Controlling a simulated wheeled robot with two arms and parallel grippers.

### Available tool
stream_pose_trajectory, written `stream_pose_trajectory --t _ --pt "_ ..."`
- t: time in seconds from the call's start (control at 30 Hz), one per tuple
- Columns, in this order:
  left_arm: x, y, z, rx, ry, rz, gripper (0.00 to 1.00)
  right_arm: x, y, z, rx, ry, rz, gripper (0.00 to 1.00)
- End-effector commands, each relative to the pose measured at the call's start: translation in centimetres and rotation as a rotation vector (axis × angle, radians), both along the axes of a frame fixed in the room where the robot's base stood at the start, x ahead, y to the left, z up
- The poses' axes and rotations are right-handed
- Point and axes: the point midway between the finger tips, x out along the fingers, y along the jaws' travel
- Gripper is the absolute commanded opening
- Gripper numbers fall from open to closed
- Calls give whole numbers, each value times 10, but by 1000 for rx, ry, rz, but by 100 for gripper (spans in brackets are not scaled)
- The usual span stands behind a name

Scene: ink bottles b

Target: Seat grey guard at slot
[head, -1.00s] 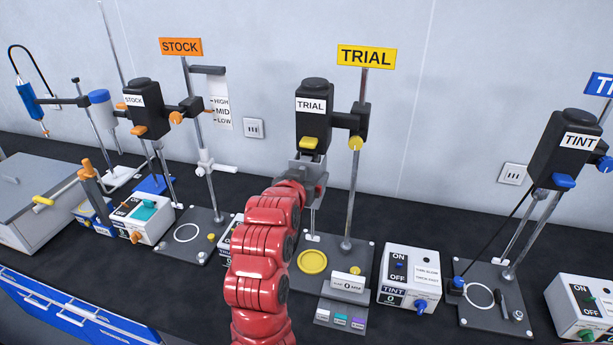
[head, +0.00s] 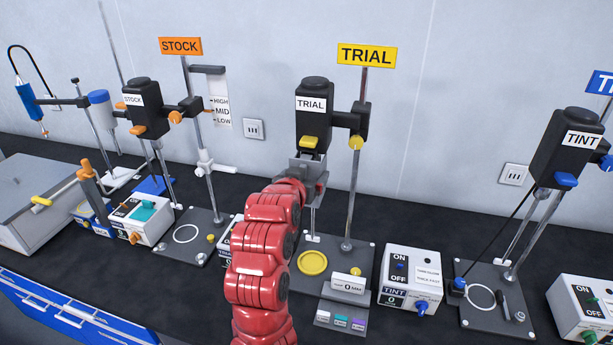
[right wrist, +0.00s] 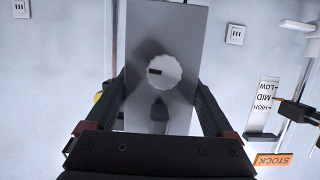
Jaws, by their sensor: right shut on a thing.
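My right gripper (head: 307,170) is at the end of the red arm, just below the black TRIAL mixer head (head: 314,118). In the right wrist view its two dark fingers (right wrist: 160,105) are shut on a grey plate-like piece, which I take for the grey guard (right wrist: 150,30). A pale round patch and a dark pointed shape show in the middle of that piece. In the head view part of the grey guard (head: 318,188) shows beside the gripper. I cannot make out the slot, or whether the guard touches the stand. My left gripper is not in view.
The TRIAL stand's rod (head: 353,200) rises just right of the gripper. A yellow disc (head: 312,263) lies on its base. The STOCK stand (head: 148,110) is left, the TINT stand (head: 566,150) right. A white switch box (head: 410,275) stands between TRIAL and TINT.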

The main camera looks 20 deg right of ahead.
Motion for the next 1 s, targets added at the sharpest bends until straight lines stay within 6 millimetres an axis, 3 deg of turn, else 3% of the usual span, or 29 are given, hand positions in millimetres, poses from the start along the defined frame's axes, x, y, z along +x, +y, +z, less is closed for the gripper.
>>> stream_pose_trajectory --t 1.0 --pt "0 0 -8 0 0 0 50 0 0 0 1 -1 0 20"
